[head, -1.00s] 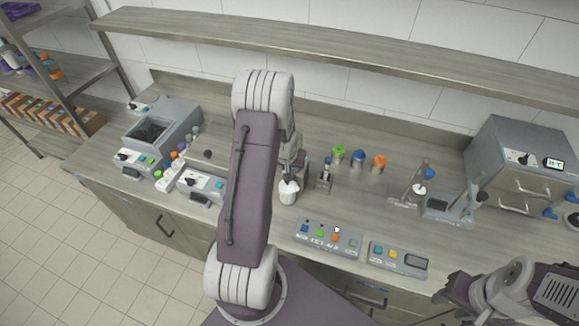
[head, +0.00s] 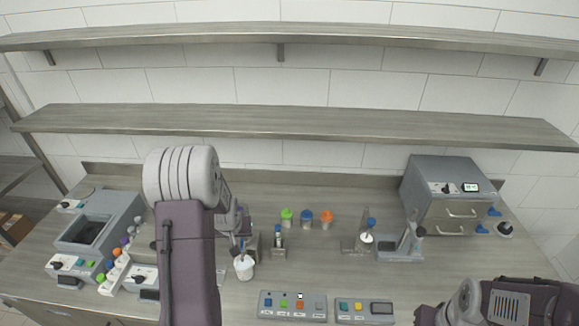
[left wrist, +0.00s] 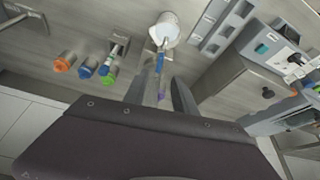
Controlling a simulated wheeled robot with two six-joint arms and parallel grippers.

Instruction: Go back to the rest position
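My left gripper (head: 240,242) is at the white cup (head: 244,268) on the counter, left of centre in the head view. In the left wrist view, the two fingers of my left gripper (left wrist: 160,95) stand apart. A thin stick with blue and purple parts (left wrist: 160,64) runs from the white cup (left wrist: 166,30) to between them; no clear contact with either finger shows. My left forearm hides part of the counter. My right arm is at the bottom right of the head view; its fingers cannot be made out.
Green (head: 287,217), blue (head: 306,218) and orange (head: 327,218) capped containers stand behind button panels (head: 293,304). A grey drawer unit (head: 440,200) stands at right, a grey machine (head: 95,232) at left. A shelf (head: 300,122) runs above the counter.

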